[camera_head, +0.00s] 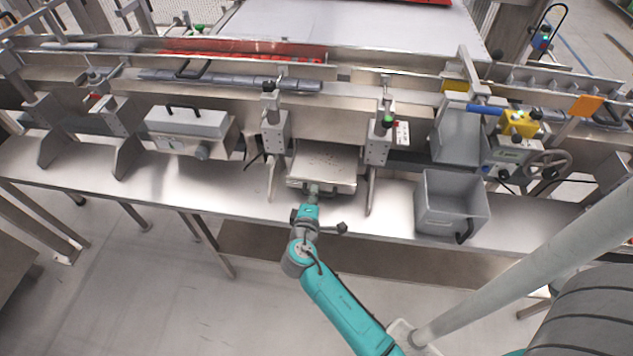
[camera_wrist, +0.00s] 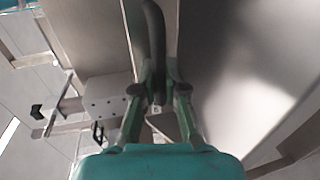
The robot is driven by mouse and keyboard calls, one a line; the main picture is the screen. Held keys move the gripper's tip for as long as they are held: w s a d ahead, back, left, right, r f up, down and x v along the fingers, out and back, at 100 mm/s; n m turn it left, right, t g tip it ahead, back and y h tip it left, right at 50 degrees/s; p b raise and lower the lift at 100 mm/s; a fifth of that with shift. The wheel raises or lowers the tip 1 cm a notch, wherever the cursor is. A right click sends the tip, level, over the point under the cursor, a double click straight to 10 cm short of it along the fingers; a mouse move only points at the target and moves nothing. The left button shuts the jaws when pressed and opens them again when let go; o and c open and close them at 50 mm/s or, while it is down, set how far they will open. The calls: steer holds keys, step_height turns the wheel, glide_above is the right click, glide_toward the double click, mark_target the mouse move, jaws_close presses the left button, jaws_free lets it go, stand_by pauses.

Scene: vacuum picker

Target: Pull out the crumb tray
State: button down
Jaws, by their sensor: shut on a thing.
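The crumb tray (camera_head: 325,160) is a shallow metal tray with crumbs on its flat top, in the middle of the machine between two upright posts in the head view. Its front edge faces my arm. My gripper (camera_head: 313,188) is at the tray's front edge, left of its middle. In the wrist view, my gripper (camera_wrist: 160,92) is shut on the dark curved handle (camera_wrist: 153,35), which runs up between the fingers. The handle is mostly hidden by my gripper in the head view. The back of the tray is under the machine's rail.
A grey bin (camera_head: 452,205) with a black handle stands right of the tray on the metal shelf (camera_head: 235,195). A grey box (camera_head: 187,122) is at the left. A handwheel (camera_head: 549,165) is at the far right. The floor in front is clear at the left.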

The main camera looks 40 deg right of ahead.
steer(key=f+v, duration=0.1)
steer(key=v, duration=0.6)
steer(key=shift+s+a+f, duration=0.2)
steer(key=shift+f, duration=0.05)
steer(key=c, duration=1.2)
jaws_free()
steer(key=v, duration=1.2)
steer(key=shift+f, duration=0.1)
